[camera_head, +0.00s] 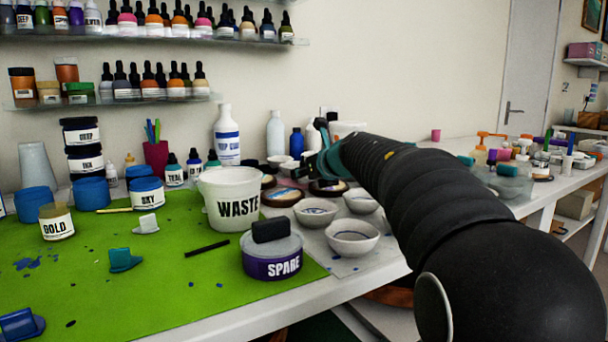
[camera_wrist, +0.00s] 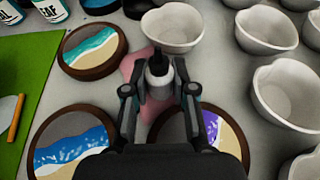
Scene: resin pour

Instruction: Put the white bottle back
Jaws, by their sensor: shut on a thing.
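My gripper (camera_wrist: 159,91) is shut on a small white bottle (camera_wrist: 157,77) with a dark top, seen between the fingers in the wrist view. The bottle's lower part is hidden. A pale bowl (camera_wrist: 172,27) is just beyond it, and a pink patch (camera_wrist: 133,72) shows on the table beside it. In the head view my gripper (camera_head: 322,158) is above the round painted pieces and bowls, and I cannot clearly make out the held bottle there. Other white bottles, a large labelled one (camera_head: 227,137) and a plain one (camera_head: 275,134), stand by the wall.
Round seascape pieces (camera_wrist: 93,48) and several bowls (camera_wrist: 287,92) crowd the area around my gripper. A WASTE tub (camera_head: 230,198) and a SPARE tub (camera_head: 272,257) stand to the left. The green mat (camera_head: 170,285) has some clear room. Bottle shelves (camera_head: 110,104) hang on the wall.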

